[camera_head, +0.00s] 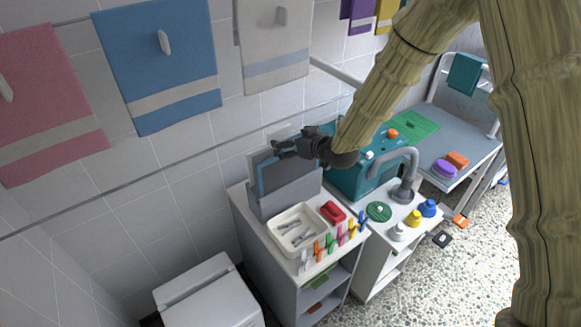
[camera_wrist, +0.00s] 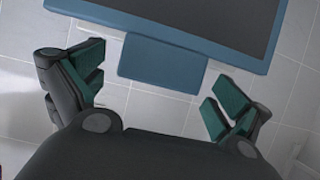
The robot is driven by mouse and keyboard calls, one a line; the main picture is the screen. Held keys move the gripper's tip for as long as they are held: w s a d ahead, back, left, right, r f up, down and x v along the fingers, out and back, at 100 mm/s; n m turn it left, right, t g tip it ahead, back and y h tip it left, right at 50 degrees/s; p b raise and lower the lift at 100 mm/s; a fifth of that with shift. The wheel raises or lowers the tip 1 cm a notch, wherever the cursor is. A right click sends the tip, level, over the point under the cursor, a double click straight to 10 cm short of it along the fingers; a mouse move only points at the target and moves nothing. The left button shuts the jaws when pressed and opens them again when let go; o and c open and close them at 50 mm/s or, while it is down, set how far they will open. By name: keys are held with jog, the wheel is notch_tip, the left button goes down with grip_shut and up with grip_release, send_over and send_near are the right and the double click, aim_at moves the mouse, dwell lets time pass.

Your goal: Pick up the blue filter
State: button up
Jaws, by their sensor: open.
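The blue filter (camera_head: 262,180) has a blue frame around a dark panel. In the head view it stands upright in a grey holder (camera_head: 288,196) on the white cabinet, its lower part hidden by the holder. In the wrist view its blue frame and dark panel (camera_wrist: 215,20) fill the top, and a blue tab (camera_wrist: 162,60) sticks out between my fingers. My gripper (camera_head: 276,149) is open and empty at the filter's upper edge. In the wrist view its fingers (camera_wrist: 158,84) stand apart on both sides of the tab, with gaps to it.
A white tray (camera_head: 271,233) with tools, a red brush-like item (camera_head: 333,211) and several coloured clips stand in front of the holder. A teal box (camera_head: 345,180) and a grey tap (camera_head: 405,190) are to the right. Towels hang on the tiled wall above, including a blue towel (camera_head: 155,60).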

jog(key=c, duration=1.3)
jog(key=shift+r, duration=0.1)
